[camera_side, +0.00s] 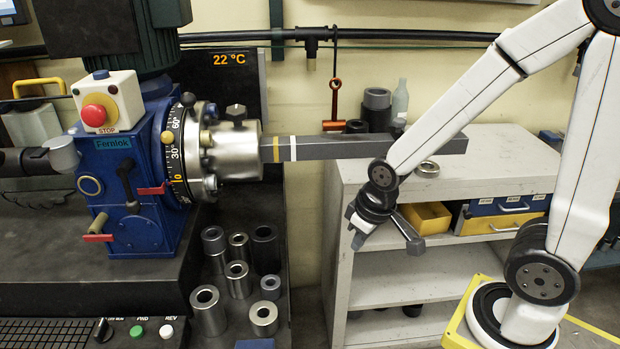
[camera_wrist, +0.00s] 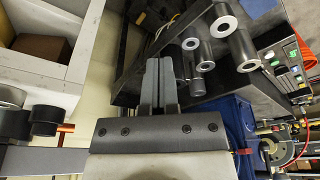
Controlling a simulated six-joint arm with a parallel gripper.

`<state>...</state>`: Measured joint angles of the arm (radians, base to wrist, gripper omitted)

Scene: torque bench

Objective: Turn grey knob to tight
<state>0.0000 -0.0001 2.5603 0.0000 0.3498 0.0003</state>
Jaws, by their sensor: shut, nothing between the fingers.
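The silver chuck (camera_side: 235,150) sits on the front of the blue machine (camera_side: 135,170) and grips a long grey bar. A dark grey knob (camera_side: 235,112) stands on top of the chuck. Smaller grey and brass knobs sit around the chuck's flange, with a grey one (camera_side: 210,183) low on it. I cannot tell which is meant, or how tight any is. My gripper (camera_side: 358,238) is below the bar, well to the right of the chuck and apart from it. In the wrist view my gripper (camera_wrist: 159,62) has its fingers together, with nothing between them.
The grey bar (camera_side: 350,148) juts right from the chuck, above my gripper. Several metal sleeves (camera_side: 237,278) stand below the chuck. A shelf unit (camera_side: 480,160) with bins stands behind my arm. An emergency stop button (camera_side: 93,112) tops the machine. Open space lies between gripper and machine.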

